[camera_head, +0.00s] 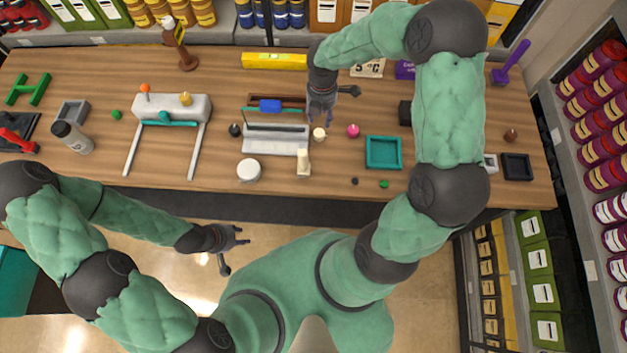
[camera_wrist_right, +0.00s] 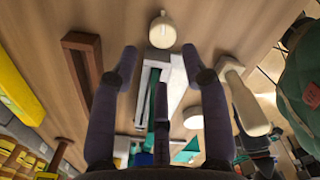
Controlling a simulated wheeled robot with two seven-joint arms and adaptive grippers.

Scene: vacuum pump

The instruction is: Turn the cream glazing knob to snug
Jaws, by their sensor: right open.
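A small round cream knob (camera_head: 319,134) stands at the right end of a grey glazing fixture (camera_head: 275,141) with a clear pane. In the right wrist view the cream knob (camera_wrist_right: 162,30) lies just beyond the fingertips, and the fixture (camera_wrist_right: 152,90) shows between the fingers. My right gripper (camera_head: 320,116) is open and empty, pointing down close to the knob, apart from it in the wrist view. A taller cream post (camera_head: 303,161) stands at the fixture's front right corner. My left gripper (camera_head: 241,236) is open and empty in front of the table, over the floor.
A white round jar (camera_head: 249,170) stands in front of the fixture. A pink knob (camera_head: 353,130) and a teal tray (camera_head: 384,153) are to its right. A yellow level (camera_head: 274,61) lies behind. A white frame (camera_head: 172,107) stands left. The table's front left centre is clear.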

